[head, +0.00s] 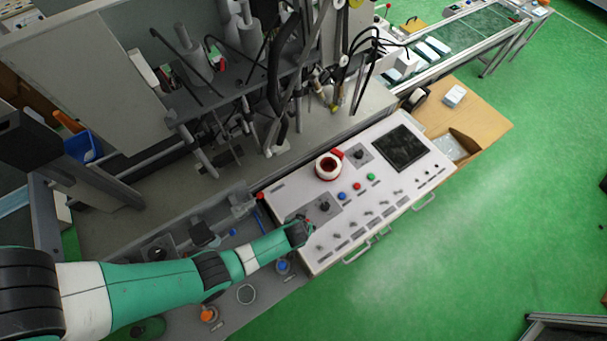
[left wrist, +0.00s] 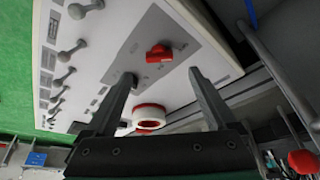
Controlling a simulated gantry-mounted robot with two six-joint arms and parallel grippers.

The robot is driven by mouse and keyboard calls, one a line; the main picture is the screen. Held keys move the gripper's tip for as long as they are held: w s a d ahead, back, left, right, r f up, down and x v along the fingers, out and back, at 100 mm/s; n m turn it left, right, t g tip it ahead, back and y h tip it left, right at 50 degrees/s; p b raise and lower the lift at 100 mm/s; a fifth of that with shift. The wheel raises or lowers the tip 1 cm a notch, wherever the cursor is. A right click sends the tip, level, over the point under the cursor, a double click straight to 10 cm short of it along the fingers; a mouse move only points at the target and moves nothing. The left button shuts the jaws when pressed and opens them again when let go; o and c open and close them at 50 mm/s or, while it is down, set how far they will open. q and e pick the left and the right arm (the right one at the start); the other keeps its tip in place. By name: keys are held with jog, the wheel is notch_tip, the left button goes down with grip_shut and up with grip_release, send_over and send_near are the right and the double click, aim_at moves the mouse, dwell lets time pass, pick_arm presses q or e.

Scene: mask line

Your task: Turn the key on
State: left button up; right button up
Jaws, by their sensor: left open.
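The white control panel (head: 290,195) carries a grey plate (head: 334,202) with a dark knob (head: 324,206). In the left wrist view a red turn switch (left wrist: 160,54) stands on the grey plate (left wrist: 180,35); I cannot tell for sure whether it is the key. My left gripper (head: 305,230) is over the panel's near left end. In the wrist view its two fingers (left wrist: 162,76) are apart with nothing held between them, and the red switch shows just beyond the gap between the tips. In the head view the gripper hides that part of the plate. My right gripper is not in view.
Several small toggles line the panel's front edge. A dark screen (head: 400,148) is at its far end. Machinery with cables (head: 285,80) stands behind.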

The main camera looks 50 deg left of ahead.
pick_arm(q)
jog(key=b+x, duration=0.4)
jog(key=x, duration=0.3)
jog(key=shift+w, duration=0.1)
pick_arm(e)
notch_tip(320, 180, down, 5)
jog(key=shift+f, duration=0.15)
pick_arm(q)
jog(key=c, duration=1.4)
